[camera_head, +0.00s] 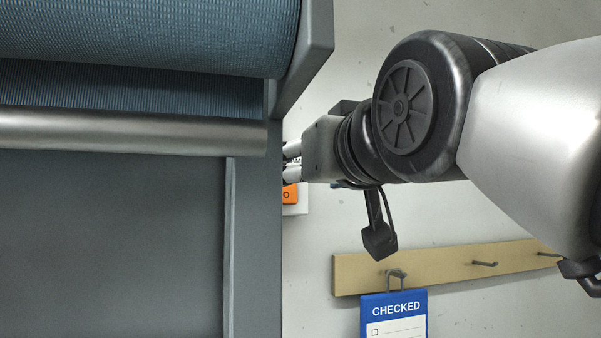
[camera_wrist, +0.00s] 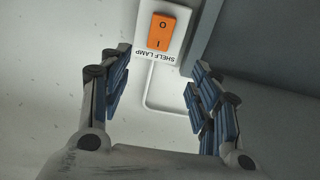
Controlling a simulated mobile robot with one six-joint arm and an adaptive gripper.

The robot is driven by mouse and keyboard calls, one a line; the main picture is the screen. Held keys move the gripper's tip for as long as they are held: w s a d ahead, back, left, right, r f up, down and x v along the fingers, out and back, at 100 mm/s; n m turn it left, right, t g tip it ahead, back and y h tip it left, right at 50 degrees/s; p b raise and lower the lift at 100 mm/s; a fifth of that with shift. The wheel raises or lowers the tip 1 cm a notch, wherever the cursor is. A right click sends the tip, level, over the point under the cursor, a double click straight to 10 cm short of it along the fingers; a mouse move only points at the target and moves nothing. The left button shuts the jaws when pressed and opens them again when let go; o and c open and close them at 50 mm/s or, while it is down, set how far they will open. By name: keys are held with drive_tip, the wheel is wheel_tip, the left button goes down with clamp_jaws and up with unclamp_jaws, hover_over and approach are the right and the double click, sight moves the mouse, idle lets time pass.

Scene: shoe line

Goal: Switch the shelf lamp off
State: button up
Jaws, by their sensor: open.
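The shelf lamp switch is an orange rocker (camera_wrist: 160,32) on a white plate marked SHELF LAMP (camera_wrist: 153,58), upside down in the wrist view. The rocker carries the marks O and I; which side is pressed in, I cannot tell. In the head view a bit of the orange rocker (camera_head: 290,194) shows below my gripper, beside the grey frame. My gripper (camera_wrist: 163,85) is open and empty, its two fingers apart with the switch beyond and between them. In the head view my gripper (camera_head: 292,164) points left at the wall, its tips partly hidden by the frame.
A grey machine frame (camera_head: 254,250) with a blue roller (camera_head: 150,35) stands close on the left. A wooden hook rail (camera_head: 440,264) holds a blue CHECKED card (camera_head: 393,312) lower right. A white cable (camera_wrist: 149,88) runs from the switch along the wall.

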drive_tip(key=p+x, duration=0.4)
drive_tip(key=x, duration=1)
drive_tip(key=shift+w, duration=0.15)
drive_tip(key=shift+c, duration=0.6)
